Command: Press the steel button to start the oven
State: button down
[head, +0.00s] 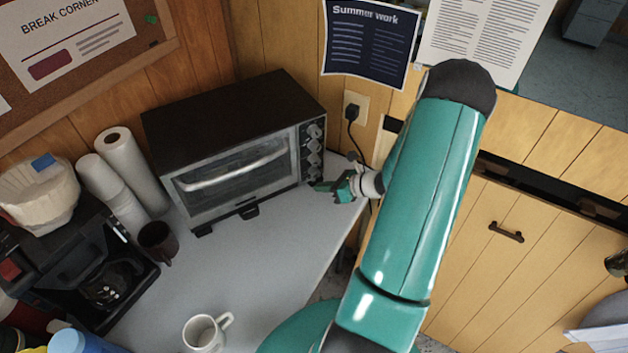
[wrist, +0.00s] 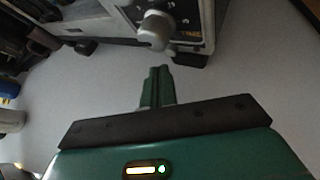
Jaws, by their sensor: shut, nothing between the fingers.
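The toaster oven (head: 235,150) stands on the grey counter, with a glass door, a silver handle and a column of steel knobs (head: 314,145) on its right side. My gripper (head: 322,187) is shut and empty, close to the lower right corner of the oven front. In the wrist view, my gripper's fingers (wrist: 157,75) are together and point at the oven's lower front. A steel knob (wrist: 155,30) with a marked dial shows just beyond the fingertips, apart from them. I cannot tell a separate steel button from the knobs in either view.
The grey counter (head: 250,255) is clear in front of the oven. A white mug (head: 206,332), dark mug (head: 158,243), paper rolls (head: 132,170) and coffee maker (head: 80,270) stand to the left. A plug with a cable (head: 352,115) is in the wall at right.

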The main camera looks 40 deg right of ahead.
jog(key=shift+w, duration=0.1)
jog(key=shift+w, duration=0.3)
jog(key=shift+w+d, duration=0.1)
jog(key=shift+w, duration=0.3)
dwell(0.8)
jog(key=shift+s, duration=0.8)
jog(key=shift+s+a, duration=0.2)
jog(key=shift+s, duration=0.65)
jog(key=shift+s+a, duration=0.15)
jog(key=shift+s, duration=0.65)
jog(key=shift+s+a, duration=0.2)
jog(key=shift+s, duration=0.65)
